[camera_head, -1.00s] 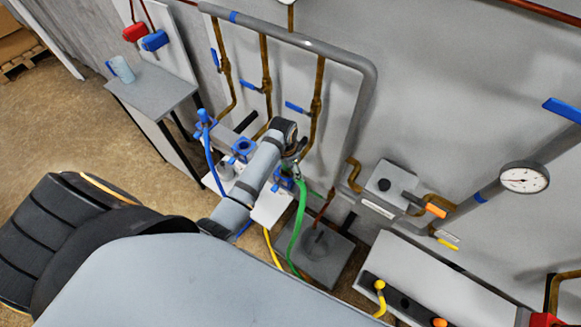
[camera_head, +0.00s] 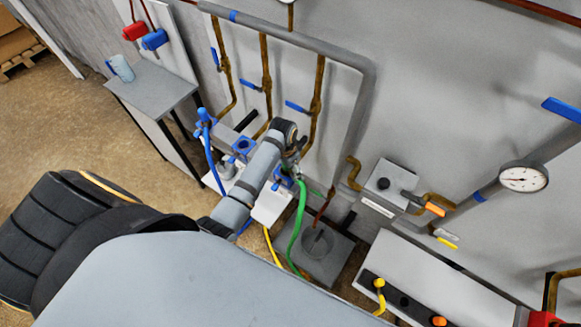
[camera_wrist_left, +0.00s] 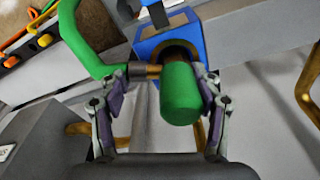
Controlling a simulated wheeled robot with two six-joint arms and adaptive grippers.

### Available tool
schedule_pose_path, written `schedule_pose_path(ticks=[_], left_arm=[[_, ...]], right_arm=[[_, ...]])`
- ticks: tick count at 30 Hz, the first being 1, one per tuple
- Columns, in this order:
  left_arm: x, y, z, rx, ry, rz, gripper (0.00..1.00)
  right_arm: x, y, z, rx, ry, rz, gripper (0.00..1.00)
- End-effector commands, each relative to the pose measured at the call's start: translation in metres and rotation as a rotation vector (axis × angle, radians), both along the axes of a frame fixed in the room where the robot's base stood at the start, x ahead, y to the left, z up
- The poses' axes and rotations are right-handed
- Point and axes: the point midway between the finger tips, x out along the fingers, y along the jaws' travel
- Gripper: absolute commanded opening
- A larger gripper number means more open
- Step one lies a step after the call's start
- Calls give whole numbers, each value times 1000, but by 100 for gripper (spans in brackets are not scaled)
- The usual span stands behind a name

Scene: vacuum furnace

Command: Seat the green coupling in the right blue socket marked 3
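The green coupling (camera_wrist_left: 181,94) is at the mouth of the right blue socket (camera_wrist_left: 150,45) in the left wrist view, its body pointing toward the camera. A brass side fitting joins it to the green hose (camera_wrist_left: 75,35). How deep the coupling sits is hidden. My left gripper (camera_wrist_left: 162,80) has its fingers spread on either side. The right finger is close beside the green body; a gap shows between the body and the left finger. In the head view my left gripper (camera_head: 294,152) is over the right socket (camera_head: 287,178). The socket's number cannot be read. My right gripper is out of view.
Another blue socket (camera_head: 243,146) stands left of the gripper, with a blue hose (camera_head: 213,165) farther left. Brass pipes with blue valve handles run behind on the wall. A grey valve box (camera_head: 388,185) and a panel with knobs (camera_head: 405,300) stand to the right.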

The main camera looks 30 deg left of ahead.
Motion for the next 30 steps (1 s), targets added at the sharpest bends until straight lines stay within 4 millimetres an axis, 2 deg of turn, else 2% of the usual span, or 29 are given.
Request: schedule_pose_path(ticks=[1,5,14,17,20,27,30], left_arm=[[0,0,0,0,0,0,73],[0,0,0,0,0,0,90],[-1,0,0,0,2,0,90],[-1,0,5,0,1,0,90],[-2,1,22,1,-1,-1,90],[-7,5,80,1,-4,0,90],[-10,6,99,1,-3,-1,90]], right_arm=[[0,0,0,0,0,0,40],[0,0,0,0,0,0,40],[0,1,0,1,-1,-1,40],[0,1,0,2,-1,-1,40],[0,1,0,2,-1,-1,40],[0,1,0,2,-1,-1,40],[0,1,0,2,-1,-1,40]])
